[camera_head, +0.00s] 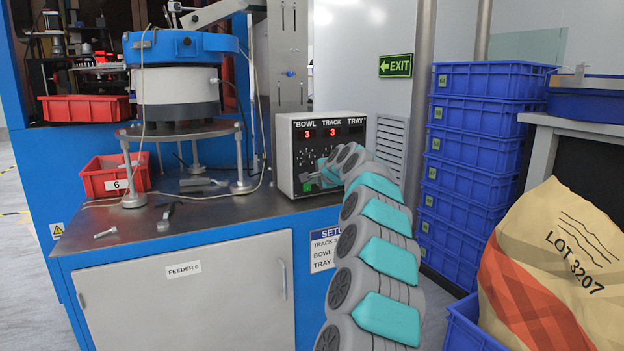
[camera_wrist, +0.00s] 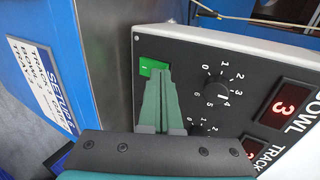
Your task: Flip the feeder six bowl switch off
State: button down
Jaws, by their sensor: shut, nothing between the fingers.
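The feeder control box (camera_head: 284,165) stands on the feeder six cabinet, its dark panel labelled BOWL, TRACK and TRAY. The bowl display (camera_head: 308,133) shows a red 3, as it does in the wrist view (camera_wrist: 291,101). A lit green switch (camera_head: 307,187) sits low in the bowl column; it also shows in the wrist view (camera_wrist: 153,67). My gripper (camera_head: 317,178) is shut and empty, in front of the panel's lower left. In the wrist view its fingertips (camera_wrist: 158,78) overlap part of the switch; I cannot tell whether they touch it.
The bowl knob (camera_wrist: 216,92) is close beside the fingers. The bowl feeder (camera_head: 180,85), a red bin marked 6 (camera_head: 115,179) and loose tools (camera_head: 167,213) occupy the left of the cabinet top. Stacked blue crates (camera_head: 470,145) and a lot sack (camera_head: 560,270) stand right of my arm.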

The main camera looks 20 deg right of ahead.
jog(key=shift+w+r+p, duration=0.15)
jog(key=shift+r+p, duration=0.2)
jog(key=shift+p, duration=0.25)
jog(key=shift+f, duration=0.25)
jog(key=shift+r+p, duration=0.6)
jog(key=shift+r, duration=0.25)
